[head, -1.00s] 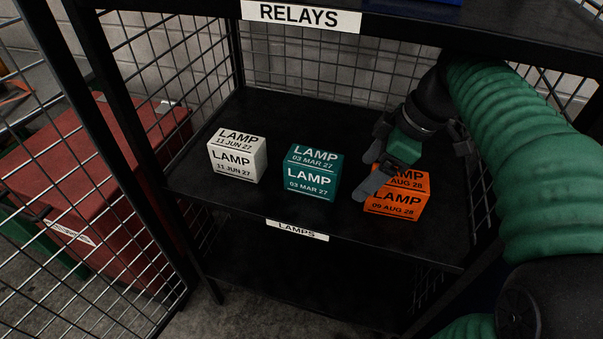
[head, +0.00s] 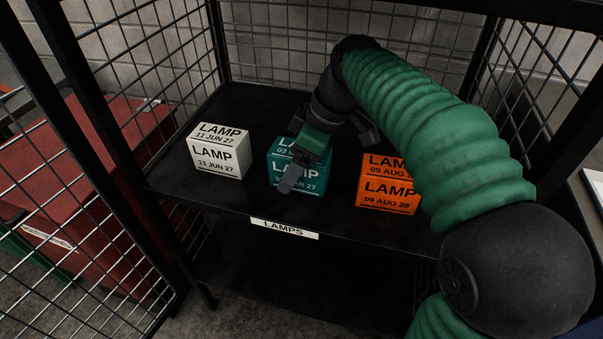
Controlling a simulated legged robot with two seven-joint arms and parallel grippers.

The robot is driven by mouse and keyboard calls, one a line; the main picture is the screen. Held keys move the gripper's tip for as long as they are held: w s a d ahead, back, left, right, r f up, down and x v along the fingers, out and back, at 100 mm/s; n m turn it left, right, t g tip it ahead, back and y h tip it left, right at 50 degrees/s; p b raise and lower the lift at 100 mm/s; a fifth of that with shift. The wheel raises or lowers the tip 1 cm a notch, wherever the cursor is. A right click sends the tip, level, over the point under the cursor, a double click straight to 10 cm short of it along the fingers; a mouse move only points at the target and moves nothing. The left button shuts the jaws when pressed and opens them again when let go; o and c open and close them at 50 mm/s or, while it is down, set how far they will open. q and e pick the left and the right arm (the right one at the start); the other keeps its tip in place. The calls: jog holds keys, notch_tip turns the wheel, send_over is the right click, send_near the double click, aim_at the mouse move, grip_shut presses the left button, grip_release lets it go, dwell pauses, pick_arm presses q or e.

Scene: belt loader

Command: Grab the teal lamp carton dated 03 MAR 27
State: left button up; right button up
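The teal lamp carton (head: 312,183) stands in the middle of the shelf, its label partly covered but "MAR 27" readable. My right gripper (head: 324,160) reaches in from the right and is over this carton. One dark finger crosses the carton's front face; the other shows to the right of its top. The fingers are spread apart, and I cannot tell whether either touches the carton. The white lamp carton (head: 218,158), dated 11 JUN 27, stands to the left. The orange lamp carton (head: 388,194), dated 09 AUG 28, stands to the right. My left gripper is not in view.
The black shelf (head: 225,194) has a "LAMPS" label (head: 284,228) on its front edge. Mesh panels and dark posts enclose its sides and back. A red box (head: 55,200) lies outside at the left. Bare shelf separates the cartons.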

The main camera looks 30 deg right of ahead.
jog(key=shift+a+r, duration=0.2)
jog(key=shift+a, duration=0.15)
jog(key=shift+d+f, duration=0.2)
jog(key=shift+f, duration=0.05)
jog(key=c, duration=1.6)
